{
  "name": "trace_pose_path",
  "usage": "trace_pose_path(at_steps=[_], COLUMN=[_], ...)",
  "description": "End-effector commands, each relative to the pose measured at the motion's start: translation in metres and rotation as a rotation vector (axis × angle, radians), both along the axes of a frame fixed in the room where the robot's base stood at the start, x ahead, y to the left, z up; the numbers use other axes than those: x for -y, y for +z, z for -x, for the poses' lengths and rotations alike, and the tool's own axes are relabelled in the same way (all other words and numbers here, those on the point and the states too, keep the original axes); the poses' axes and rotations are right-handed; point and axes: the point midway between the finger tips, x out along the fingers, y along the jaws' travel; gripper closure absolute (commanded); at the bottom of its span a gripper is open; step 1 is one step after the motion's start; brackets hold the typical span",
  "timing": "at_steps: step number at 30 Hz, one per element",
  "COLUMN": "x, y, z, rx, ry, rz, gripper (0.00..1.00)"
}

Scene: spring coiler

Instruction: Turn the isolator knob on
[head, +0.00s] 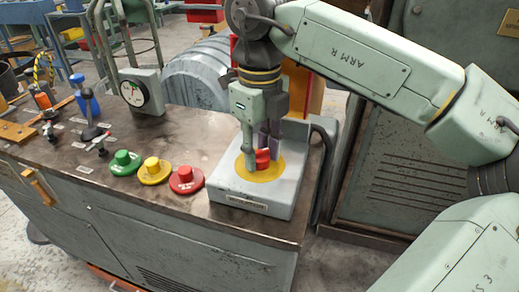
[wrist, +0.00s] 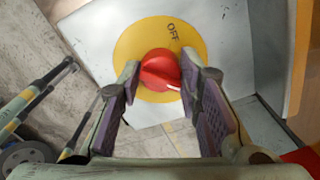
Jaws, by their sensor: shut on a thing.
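The isolator knob is a red knob (head: 262,159) on a yellow disc (head: 268,173), on top of a grey box (head: 286,190) at the right end of the bench. In the wrist view the red knob (wrist: 159,70) sits at the middle of the yellow disc (wrist: 150,34), with the word OFF printed above and right of it. A white mark on the knob points to the lower right. My gripper (head: 256,160) reaches down from above. Its fingers (wrist: 159,78) are shut on the knob, one on each side.
Green (head: 124,162), yellow (head: 153,170) and red (head: 186,179) push buttons stand left of the box. Behind them are a dial gauge (head: 133,92) and small levers with a blue handle (head: 88,103). A grey cabinet (head: 395,165) stands to the right.

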Motion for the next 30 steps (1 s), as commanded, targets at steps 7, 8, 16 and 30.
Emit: trace_pose_path(at_steps=[7,8,16,30], x=[0.001,0.001,0.000,0.000], y=[0.001,0.001,0.000,0.012], z=[-0.001,-0.001,-0.001,0.000], rx=[0.003,0.003,0.001,0.002], ry=[-0.004,-0.004,-0.002,-0.001], rz=[0.000,0.000,0.000,0.001], gripper=[0.96,0.68,0.50,0.47])
